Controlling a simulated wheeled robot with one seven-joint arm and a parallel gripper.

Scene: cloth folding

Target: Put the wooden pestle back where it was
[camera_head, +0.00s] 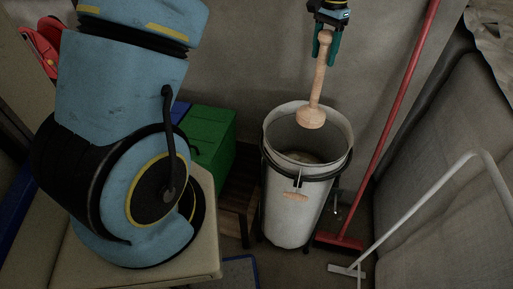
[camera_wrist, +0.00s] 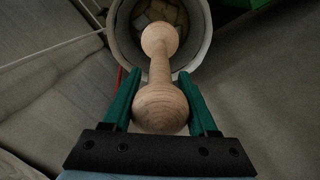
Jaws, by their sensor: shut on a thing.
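The wooden pestle (camera_head: 316,80) hangs upright from my gripper (camera_head: 326,42), its broad end down, slightly tilted. My gripper is shut on the pestle near its upper knob. In the wrist view the pestle (camera_wrist: 160,75) lies between the two green fingers (camera_wrist: 161,100), with its far end over a round container. The pale bucket (camera_head: 292,205) stands on the floor below, with an open top. Some pale contents (camera_wrist: 165,14) show inside the bucket.
A red-handled broom (camera_head: 398,100) leans right of the bucket. A white metal pole tool (camera_head: 420,205) stands at the lower right before a grey padded panel (camera_head: 450,140). A green box (camera_head: 212,140) and a dark wooden stand (camera_head: 238,200) are left of the bucket.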

